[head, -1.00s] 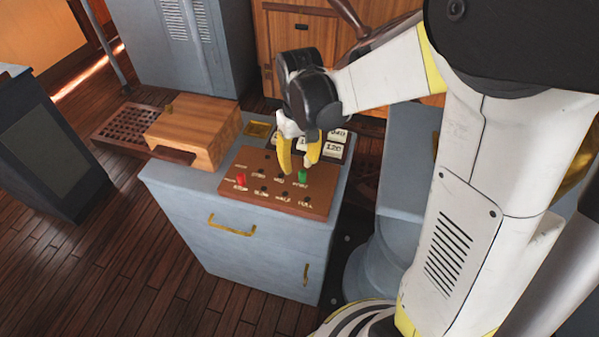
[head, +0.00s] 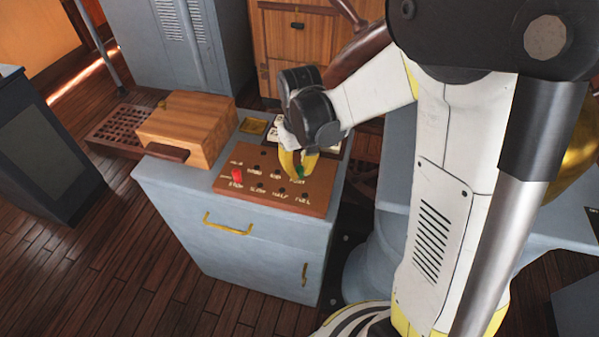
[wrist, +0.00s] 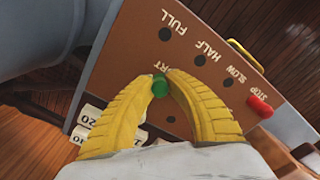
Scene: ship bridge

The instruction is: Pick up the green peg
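The green peg (head: 300,172) is at the right end of the upper row of the brown pegboard (head: 225,183), by a partly covered label. My gripper (head: 298,170) points down over it. In the wrist view the two yellow fingertips (wrist: 160,78) close on the green peg (wrist: 159,87) from both sides and appear to touch it. The hole under the peg is hidden, so I cannot tell whether the peg sits in it. A red peg (head: 238,174) stands at the left of the board, by the STOP label; it also shows in the wrist view (wrist: 261,106).
The board lies on a grey-blue cabinet (head: 185,210) with brass handles. A wooden box (head: 190,130) stands left of the board. White number tiles (wrist: 90,115) lie behind the board, partly hidden by my gripper. A wooden wheel handle rises behind.

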